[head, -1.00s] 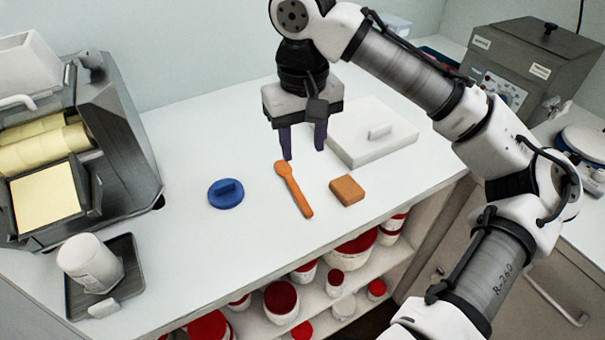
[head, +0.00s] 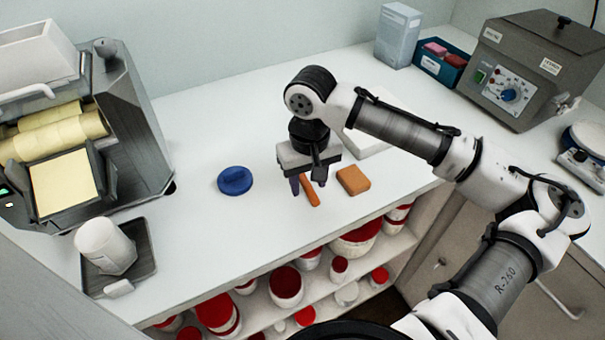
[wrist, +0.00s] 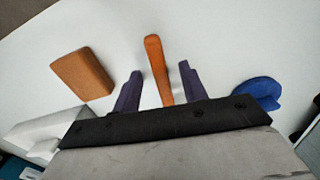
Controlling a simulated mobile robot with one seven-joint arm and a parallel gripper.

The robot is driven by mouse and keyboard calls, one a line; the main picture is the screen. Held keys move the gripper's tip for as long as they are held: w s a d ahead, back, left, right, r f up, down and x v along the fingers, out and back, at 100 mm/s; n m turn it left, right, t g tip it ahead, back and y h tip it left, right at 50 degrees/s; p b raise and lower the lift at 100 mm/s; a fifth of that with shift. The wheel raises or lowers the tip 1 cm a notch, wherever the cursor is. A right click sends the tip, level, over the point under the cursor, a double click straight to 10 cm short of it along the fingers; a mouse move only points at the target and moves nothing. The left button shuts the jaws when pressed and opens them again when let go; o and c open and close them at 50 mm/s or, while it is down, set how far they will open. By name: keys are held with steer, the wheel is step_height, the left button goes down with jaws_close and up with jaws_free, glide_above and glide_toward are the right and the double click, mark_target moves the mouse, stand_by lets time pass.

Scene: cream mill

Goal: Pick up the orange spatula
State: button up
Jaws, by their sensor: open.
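The orange spatula (head: 310,192) lies on the white counter, partly hidden behind my gripper in the head view. In the wrist view the spatula's handle (wrist: 157,66) runs between my two dark fingers, with a gap on each side. Its other end is hidden under the gripper body there. My gripper (head: 308,190) is open and low over the spatula. It also shows in the wrist view (wrist: 158,82), holding nothing. I cannot tell the exact height of the fingertips above the counter.
An orange-brown block (head: 353,180) lies close on the right, a blue round lid (head: 235,180) on the left. A white slab (head: 372,140) lies behind my arm. A dark tray (head: 140,262) holds a white cup (head: 105,246). The counter's front edge is near, above shelves of red-lidded tubs.

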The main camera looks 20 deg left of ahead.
steer(key=shift+f, duration=0.2)
jaws_close()
steer(key=shift+r, duration=0.15)
